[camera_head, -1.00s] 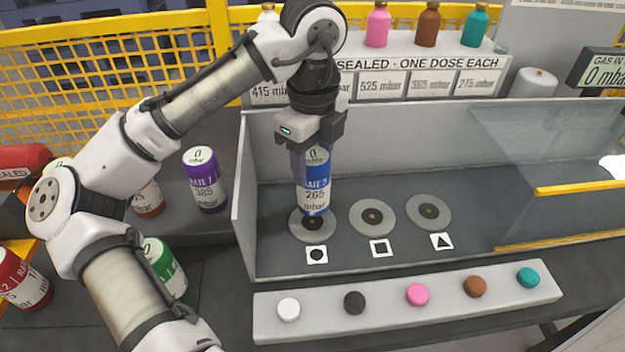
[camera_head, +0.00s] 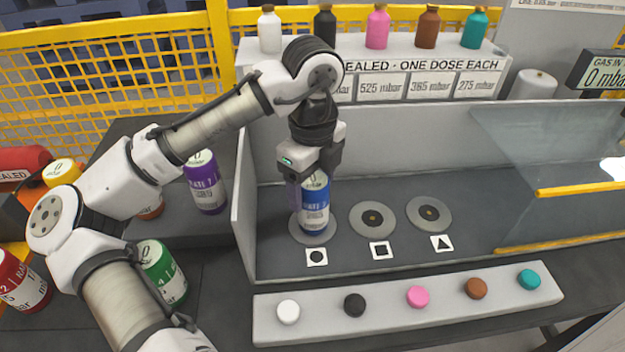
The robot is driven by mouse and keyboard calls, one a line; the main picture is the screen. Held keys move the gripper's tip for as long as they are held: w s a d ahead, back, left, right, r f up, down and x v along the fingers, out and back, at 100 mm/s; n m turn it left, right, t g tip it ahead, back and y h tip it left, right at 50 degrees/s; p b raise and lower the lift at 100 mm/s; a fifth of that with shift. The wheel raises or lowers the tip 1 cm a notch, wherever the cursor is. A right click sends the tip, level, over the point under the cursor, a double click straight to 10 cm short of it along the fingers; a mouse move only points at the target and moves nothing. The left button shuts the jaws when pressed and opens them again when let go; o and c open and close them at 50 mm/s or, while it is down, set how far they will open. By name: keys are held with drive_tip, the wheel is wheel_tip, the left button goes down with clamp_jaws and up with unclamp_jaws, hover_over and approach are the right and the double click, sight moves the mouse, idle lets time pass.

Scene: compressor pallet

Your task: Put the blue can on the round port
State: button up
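The square port (camera_head: 373,219) and triangle port (camera_head: 429,214) are empty to the right. A bay wall (camera_head: 243,205) stands left, a clear panel (camera_head: 550,150) right. A button strip (camera_head: 390,320) runs in front. Purple (camera_head: 205,185) and green (camera_head: 163,272) cans stand left.

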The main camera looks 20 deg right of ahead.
wheel_tip(320, 180, up, 12)
drive_tip(key=shift+r+p, duration=0.2)
drive_tip(key=shift+p, duration=0.25)
idle(0.5)
